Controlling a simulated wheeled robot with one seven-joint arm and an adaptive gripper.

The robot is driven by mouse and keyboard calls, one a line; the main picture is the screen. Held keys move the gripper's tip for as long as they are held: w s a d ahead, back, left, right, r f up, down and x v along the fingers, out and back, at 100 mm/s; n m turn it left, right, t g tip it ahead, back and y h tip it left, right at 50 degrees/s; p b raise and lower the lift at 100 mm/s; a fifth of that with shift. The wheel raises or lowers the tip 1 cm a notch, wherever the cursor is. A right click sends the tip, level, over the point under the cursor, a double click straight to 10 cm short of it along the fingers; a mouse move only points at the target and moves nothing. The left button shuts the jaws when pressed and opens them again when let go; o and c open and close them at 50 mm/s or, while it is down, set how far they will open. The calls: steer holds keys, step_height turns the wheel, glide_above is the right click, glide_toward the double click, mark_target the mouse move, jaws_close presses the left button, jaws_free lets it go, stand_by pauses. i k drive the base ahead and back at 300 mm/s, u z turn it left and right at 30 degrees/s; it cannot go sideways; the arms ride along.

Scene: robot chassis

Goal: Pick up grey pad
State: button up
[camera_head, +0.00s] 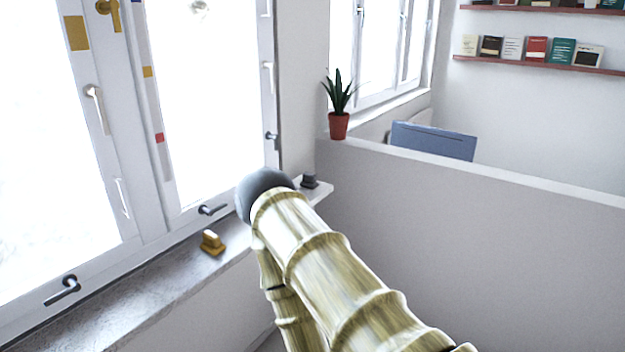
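A small dark grey block-like thing (309,181), which may be the grey pad, sits at the far end of the window sill, just right of my arm's rounded grey joint. It is small in the picture, so its exact shape is hard to tell. My bamboo-patterned arm rises from the lower right to that joint, and another of its links runs down behind it. My gripper is not seen in this view, so its fingers and anything in them are hidden.
A golden block (212,242) sits on the grey window sill (130,300), left of my arm. Window handles project above the sill. A low white partition (480,240) stands at right, with a potted plant (338,124) on its top. A blue panel (433,141) shows behind it.

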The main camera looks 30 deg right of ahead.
mark_target(310, 178)
steer(key=z, duration=0.7)
steer(key=k, duration=1.05)
steer(key=z, duration=1.55)
steer(key=i, duration=3.15)
steer(key=u, duration=1.05)
steer(key=i, duration=0.85)
steer(key=u, duration=1.45)
steer(key=i, duration=0.6)
steer(key=u, duration=0.45)
